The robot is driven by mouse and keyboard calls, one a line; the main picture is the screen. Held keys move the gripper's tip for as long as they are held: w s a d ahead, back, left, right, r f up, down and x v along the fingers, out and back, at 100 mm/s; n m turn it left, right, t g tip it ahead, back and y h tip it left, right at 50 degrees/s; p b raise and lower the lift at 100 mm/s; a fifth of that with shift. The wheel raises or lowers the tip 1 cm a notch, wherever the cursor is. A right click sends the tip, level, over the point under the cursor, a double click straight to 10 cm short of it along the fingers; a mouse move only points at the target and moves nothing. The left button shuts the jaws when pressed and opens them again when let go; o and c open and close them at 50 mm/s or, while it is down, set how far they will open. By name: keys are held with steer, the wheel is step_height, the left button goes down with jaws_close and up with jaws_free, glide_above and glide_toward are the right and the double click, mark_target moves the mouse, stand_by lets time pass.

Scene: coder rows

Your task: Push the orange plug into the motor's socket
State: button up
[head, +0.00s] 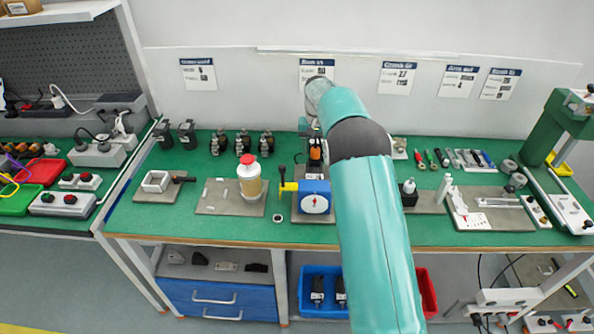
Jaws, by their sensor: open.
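My arm reaches up over the bench from the bottom in the head view, and its wrist end is near the sign at the back. I cannot make out my gripper's fingers. A small dark upright item with an orange part (316,152) stands behind the blue box, left of my arm. It may be the orange plug or hold it, but it is too small to tell. A row of small dark, motor-like units (243,141) stands at the back left of the bench. No socket can be made out, and my arm hides part of the bench.
A blue box with a white dial (315,203) and a red-capped bottle (251,178) stand on the green bench (140,220). Hand tools (440,158) lie right of my arm. A green press (562,125) stands far right. A blue bin (312,285) is below.

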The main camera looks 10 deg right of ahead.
steer(key=shift+r, duration=2.4)
steer(key=o, duration=0.5)
steer(key=shift+o, duration=0.2)
step_height(320, 180, up, 14)
steer(key=shift+f, duration=0.15)
